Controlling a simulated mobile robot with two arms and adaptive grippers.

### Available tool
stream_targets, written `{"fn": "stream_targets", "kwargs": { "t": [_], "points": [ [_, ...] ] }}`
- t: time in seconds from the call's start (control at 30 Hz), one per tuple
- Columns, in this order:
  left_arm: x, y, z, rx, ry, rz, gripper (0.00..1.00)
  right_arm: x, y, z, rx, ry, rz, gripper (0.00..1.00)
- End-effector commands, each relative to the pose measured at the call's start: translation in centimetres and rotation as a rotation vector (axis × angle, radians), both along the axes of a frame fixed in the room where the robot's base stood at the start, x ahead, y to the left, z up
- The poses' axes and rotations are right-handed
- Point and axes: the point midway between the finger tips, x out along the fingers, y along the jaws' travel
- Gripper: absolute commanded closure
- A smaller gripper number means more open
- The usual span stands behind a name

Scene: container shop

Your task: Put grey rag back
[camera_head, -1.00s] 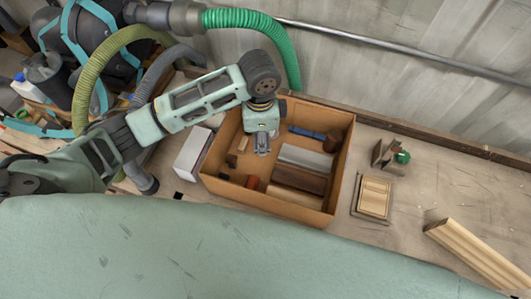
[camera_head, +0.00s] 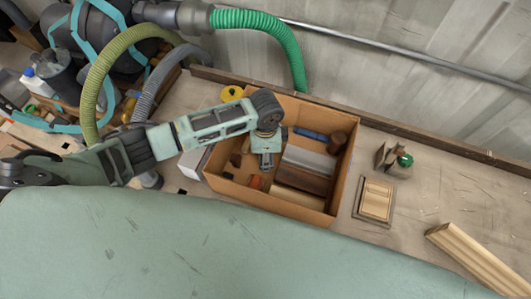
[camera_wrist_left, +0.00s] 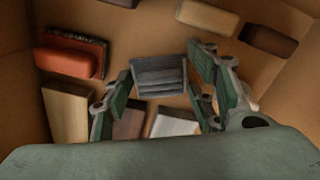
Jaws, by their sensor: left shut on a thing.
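A grey folded rag (camera_wrist_left: 160,72) with ridges shows between the fingers of my left gripper (camera_wrist_left: 163,84) in the left wrist view. The gripper is shut on it, with one finger on each side. In the head view my left gripper (camera_head: 266,160) reaches down into the open cardboard box (camera_head: 342,178), left of its middle. The rag is hidden under the hand there. I cannot tell whether the rag touches the box floor. My right gripper is not in view.
A wooden panel (camera_head: 375,199) and a green ball (camera_head: 405,160) are right of the box. Wood moulding (camera_head: 470,255) lies farther right.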

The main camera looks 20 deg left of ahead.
Motion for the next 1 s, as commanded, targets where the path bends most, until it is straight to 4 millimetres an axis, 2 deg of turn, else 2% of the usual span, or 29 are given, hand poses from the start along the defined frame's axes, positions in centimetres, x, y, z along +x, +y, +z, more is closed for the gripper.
{"fn": "stream_targets", "kwargs": {
  "t": [0.2,0.23,0.43,0.77,0.87,1.0],
  "points": [
    [0.0,0.0,-0.3,-0.001,0.000,0.000,0.72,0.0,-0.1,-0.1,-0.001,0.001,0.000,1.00],
    [0.0,0.0,-0.3,-0.001,0.000,0.000,0.47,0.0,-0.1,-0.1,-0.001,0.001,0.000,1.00],
    [0.0,0.0,-0.2,-0.001,0.000,0.000,0.29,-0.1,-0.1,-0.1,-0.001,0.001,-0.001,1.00],
    [0.0,0.0,-0.1,-0.001,0.000,0.000,0.29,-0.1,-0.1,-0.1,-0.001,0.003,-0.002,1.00],
    [0.1,0.0,0.6,-0.002,-0.002,0.000,0.29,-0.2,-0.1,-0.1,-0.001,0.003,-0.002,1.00],
    [0.2,0.0,2.9,-0.002,-0.005,0.000,0.29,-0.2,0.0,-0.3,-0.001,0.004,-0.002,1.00]
  ]
}}
